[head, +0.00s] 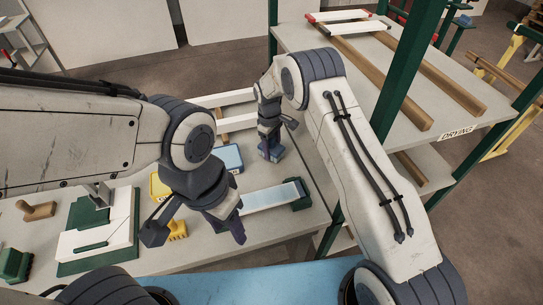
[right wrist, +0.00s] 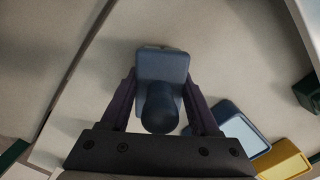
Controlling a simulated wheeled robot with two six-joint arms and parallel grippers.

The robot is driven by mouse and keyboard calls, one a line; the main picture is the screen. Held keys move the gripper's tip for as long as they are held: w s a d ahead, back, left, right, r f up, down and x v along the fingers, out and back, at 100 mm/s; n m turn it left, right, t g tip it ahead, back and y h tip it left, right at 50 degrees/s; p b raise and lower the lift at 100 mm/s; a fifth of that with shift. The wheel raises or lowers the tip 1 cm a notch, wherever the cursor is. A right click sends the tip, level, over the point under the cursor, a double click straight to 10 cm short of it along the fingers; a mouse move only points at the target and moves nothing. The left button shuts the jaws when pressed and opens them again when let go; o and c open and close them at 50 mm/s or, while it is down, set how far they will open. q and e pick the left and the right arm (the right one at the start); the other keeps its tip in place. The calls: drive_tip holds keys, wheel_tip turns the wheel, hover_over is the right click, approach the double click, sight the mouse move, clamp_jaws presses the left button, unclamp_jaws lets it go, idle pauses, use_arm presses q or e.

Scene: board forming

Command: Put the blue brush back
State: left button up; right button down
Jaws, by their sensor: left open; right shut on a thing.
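The blue brush (right wrist: 162,70) is between the two fingers of my right gripper (right wrist: 163,105) in the right wrist view, its round knob facing the camera. In the head view my right gripper (head: 269,138) holds the blue brush (head: 274,155) over the far right part of the worktable, beside the blue tray (head: 228,157). I cannot tell whether the brush touches the table. The blue tray also shows in the right wrist view (right wrist: 232,113). My left gripper (head: 196,234) is open and empty above the table, near a yellow brush (head: 177,231).
A yellow tray (head: 157,188) lies left of the blue tray, partly hidden by my left arm. A pale blue strip with green ends (head: 270,197) lies at right. A green and white press (head: 95,240) stands at left. The drying rack (head: 440,120) bounds the right side.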

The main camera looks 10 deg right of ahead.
drive_tip(key=shift+f, duration=0.3)
drive_tip(key=shift+c, duration=0.2)
unclamp_jaws()
drive_tip(key=shift+r+b, duration=0.5)
drive_tip(key=r, duration=0.3)
drive_tip(key=r+b, duration=0.1)
drive_tip(key=r, duration=0.1)
drive_tip(key=r+b, duration=0.1)
drive_tip(key=r, duration=0.2)
drive_tip(key=shift+w+a+r, duration=0.25)
drive_tip(key=shift+a+r, duration=0.05)
drive_tip(key=shift+r, duration=0.45)
